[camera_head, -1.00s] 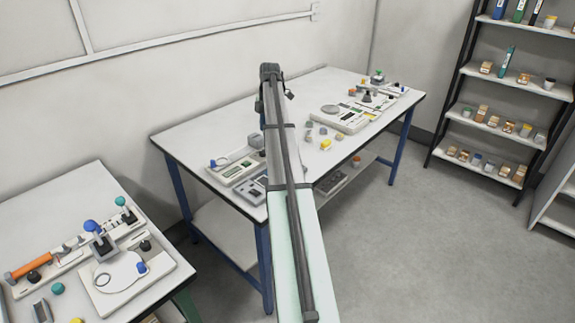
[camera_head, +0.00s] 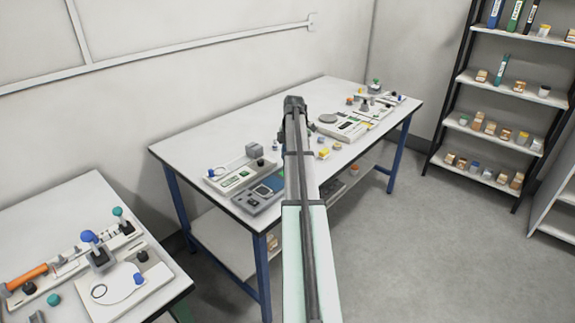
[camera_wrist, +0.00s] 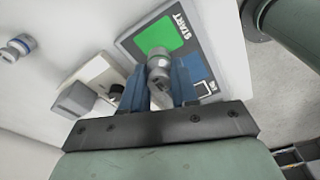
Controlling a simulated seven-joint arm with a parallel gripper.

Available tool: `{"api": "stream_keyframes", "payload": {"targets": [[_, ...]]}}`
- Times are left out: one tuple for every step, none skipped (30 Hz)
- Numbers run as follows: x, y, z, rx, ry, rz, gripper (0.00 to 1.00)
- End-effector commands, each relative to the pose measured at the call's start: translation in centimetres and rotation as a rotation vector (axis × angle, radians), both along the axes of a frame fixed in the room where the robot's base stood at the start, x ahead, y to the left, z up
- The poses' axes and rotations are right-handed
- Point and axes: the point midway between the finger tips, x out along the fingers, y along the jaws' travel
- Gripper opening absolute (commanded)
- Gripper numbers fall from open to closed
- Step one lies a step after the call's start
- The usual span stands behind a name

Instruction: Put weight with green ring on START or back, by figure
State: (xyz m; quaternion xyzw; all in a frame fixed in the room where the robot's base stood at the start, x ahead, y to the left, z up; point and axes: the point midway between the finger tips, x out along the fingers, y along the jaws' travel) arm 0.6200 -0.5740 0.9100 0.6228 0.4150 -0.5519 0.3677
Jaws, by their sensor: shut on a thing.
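In the wrist view my gripper (camera_wrist: 158,84) has its blue fingers shut on a small grey metal weight (camera_wrist: 158,64). No ring colour can be made out on it. The weight is in front of the lower edge of the green START field (camera_wrist: 160,37); whether it touches the board cannot be told.
A pale device (camera_wrist: 92,70) with a grey block and black knob is beside the board. In the head view, several small blocks and a second device (camera_head: 340,128) lie beyond my arm.

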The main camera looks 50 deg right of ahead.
Motion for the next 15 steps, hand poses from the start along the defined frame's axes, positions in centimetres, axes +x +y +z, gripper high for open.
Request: {"api": "stream_keyframes", "payload": {"targets": [[0.0, 0.0, -0.3, 0.000, 0.000, 0.000, 0.00], [0.0, 0.0, -0.5, 0.000, 0.000, 0.000, 0.00], [0.0, 0.0, -0.8, 0.000, 0.000, 0.000, 0.00], [0.0, 0.0, -1.1, 0.000, 0.001, 0.000, 0.00], [0.0, 0.0, -1.4, 0.000, 0.001, 0.000, 0.00], [0.0, 0.1, -2.0, 0.002, 0.001, 0.000, 0.00], [0.0, 0.1, -2.4, 0.002, 0.001, 0.000, 0.00], [0.0, 0.0, -2.8, 0.000, 0.001, 0.001, 0.00], [0.0, 0.0, -3.2, 0.000, 0.001, 0.001, 0.00], [0.0, 0.0, -3.5, 0.000, 0.001, 0.001, 0.00], [0.0, 0.0, -3.7, 0.000, 0.001, 0.001, 0.00], [0.0, 0.0, -3.8, 0.000, 0.000, 0.001, 0.00], [0.0, 0.0, -3.8, 0.000, 0.000, 0.001, 0.00], [0.0, 0.0, -3.8, 0.000, 0.000, 0.001, 0.00], [0.0, 0.0, -3.8, 0.000, 0.000, 0.001, 0.00]]}}
